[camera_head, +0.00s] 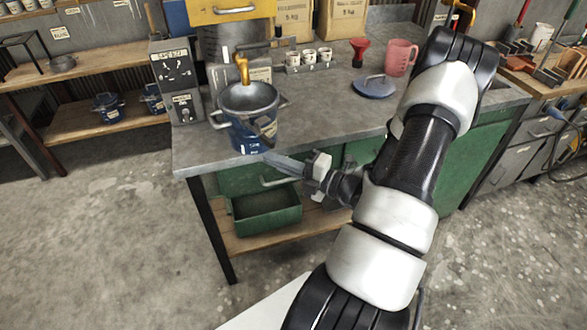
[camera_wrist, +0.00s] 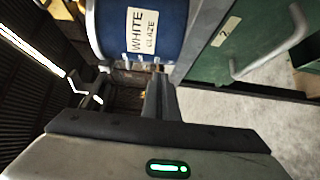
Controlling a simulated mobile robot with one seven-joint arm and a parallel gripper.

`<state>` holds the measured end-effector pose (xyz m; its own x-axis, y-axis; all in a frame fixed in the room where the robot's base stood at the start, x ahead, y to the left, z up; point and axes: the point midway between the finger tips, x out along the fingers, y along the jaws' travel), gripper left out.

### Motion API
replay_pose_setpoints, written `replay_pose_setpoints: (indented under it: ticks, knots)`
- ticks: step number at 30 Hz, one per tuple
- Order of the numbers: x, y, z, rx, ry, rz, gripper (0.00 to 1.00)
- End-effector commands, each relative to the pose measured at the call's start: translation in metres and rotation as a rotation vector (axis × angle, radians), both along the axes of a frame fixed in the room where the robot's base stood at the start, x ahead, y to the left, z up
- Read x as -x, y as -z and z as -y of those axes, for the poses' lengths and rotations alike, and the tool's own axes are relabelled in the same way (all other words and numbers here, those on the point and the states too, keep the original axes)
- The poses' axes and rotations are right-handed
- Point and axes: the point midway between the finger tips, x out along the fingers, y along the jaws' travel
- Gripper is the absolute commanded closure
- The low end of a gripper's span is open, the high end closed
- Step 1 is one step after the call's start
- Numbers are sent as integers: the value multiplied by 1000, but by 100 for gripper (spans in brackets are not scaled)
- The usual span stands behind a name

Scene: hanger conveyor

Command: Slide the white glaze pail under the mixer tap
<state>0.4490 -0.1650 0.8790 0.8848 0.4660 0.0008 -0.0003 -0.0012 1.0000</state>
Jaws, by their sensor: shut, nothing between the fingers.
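The white glaze pail (camera_head: 238,135) is a dark blue pail with a grey rim and side handles, standing open near the bench's front left edge. Its "WHITE GLAZE" label shows in the wrist view, where the pail (camera_wrist: 175,30) is at the top. The orange mixer tap (camera_head: 243,68) has its spout over the back part of the pail's opening in the head view. My gripper (camera_head: 268,160) is shut and empty, low at the pail's front right side. Its closed fingers (camera_wrist: 160,95) point toward the pail; I cannot tell if they touch it.
A grey control box (camera_head: 176,80) stands left of the pail. A blue lid (camera_head: 374,87), a pink jug (camera_head: 400,57), a red funnel (camera_head: 358,50) and small cups (camera_head: 308,56) are farther right. The grey benchtop (camera_head: 325,105) is clear right of the pail.

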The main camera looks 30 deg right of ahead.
Motion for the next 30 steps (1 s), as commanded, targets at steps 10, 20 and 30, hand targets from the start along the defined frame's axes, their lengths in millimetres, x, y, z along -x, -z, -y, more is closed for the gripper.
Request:
replay_pose_setpoints:
  ticks: [10,20,30]
  knots:
    - [-34,0,13,2,0,1,100]
    - [-36,0,14,2,1,1,100]
    - [-63,0,22,1,1,0,100]
